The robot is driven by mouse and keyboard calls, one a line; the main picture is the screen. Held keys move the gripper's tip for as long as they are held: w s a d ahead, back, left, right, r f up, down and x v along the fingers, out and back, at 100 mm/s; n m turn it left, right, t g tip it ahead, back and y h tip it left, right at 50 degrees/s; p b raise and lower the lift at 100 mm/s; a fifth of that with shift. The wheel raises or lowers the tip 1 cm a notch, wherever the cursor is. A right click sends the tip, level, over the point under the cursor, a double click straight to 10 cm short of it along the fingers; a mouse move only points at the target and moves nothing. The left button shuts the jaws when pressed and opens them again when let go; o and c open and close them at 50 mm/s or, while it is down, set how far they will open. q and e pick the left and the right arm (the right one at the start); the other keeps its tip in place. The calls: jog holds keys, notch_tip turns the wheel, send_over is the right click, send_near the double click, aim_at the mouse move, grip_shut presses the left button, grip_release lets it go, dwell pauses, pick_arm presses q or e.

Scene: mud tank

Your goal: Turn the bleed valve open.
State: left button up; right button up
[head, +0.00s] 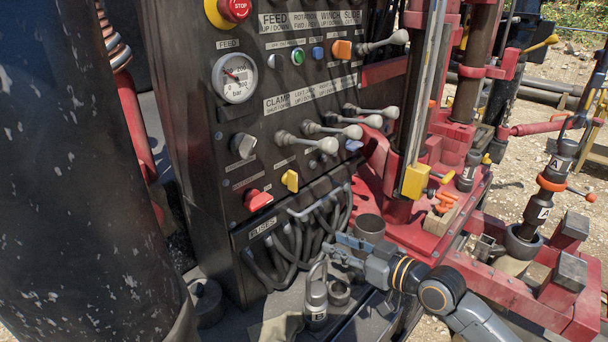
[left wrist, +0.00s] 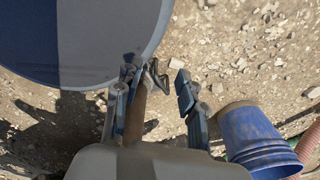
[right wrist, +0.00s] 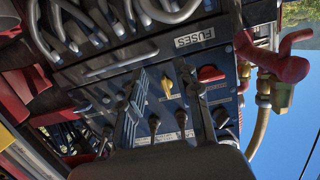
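A red-handled valve (right wrist: 288,62) with a brass body (right wrist: 275,97) and a hose shows at the right of the right wrist view, beside the control panel's edge. It has no readable label, so I cannot confirm it is the bleed valve. My right gripper (head: 338,251) is in front of the lower control panel (head: 225,150), by the fuses section. In the right wrist view its fingers (right wrist: 163,77) are apart and empty, with panel knobs visible beyond. My left gripper (left wrist: 157,80) is outside the head view. Its fingers are apart; a brown bar lies close to one finger.
Levers (head: 330,130), a pressure gauge (head: 234,78) and a red knob (head: 258,199) cover the panel. Cables (head: 290,240) hang near my right gripper. A padlock-like item (head: 316,298) stands below. A blue drum (left wrist: 85,75) and blue bucket (left wrist: 250,135) flank my left gripper.

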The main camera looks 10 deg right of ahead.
jog(key=t+y, duration=0.1)
jog(key=t, duration=0.1)
send_near(297, 179)
jog(key=d+v, duration=0.1)
jog(key=v, duration=0.3)
jog(key=p+x, duration=0.2)
jog(key=x, duration=0.4)
jog(key=p+x, duration=0.2)
jog(key=x, duration=0.5)
jog(key=shift+s+a+r, duration=0.15)
jog(key=shift+s+a, duration=0.1)
jog(key=shift+a, duration=0.1)
jog(key=shift+w+a, duration=0.3)
jog(key=shift+w, duration=0.2)
pick_arm(q)
jog(key=r, duration=0.1)
jog(key=w+r, duration=0.1)
jog(key=d+r, duration=0.1)
jog(key=r, duration=0.1)
jog(key=shift+w, duration=0.35)
pick_arm(e)
grip_shut()
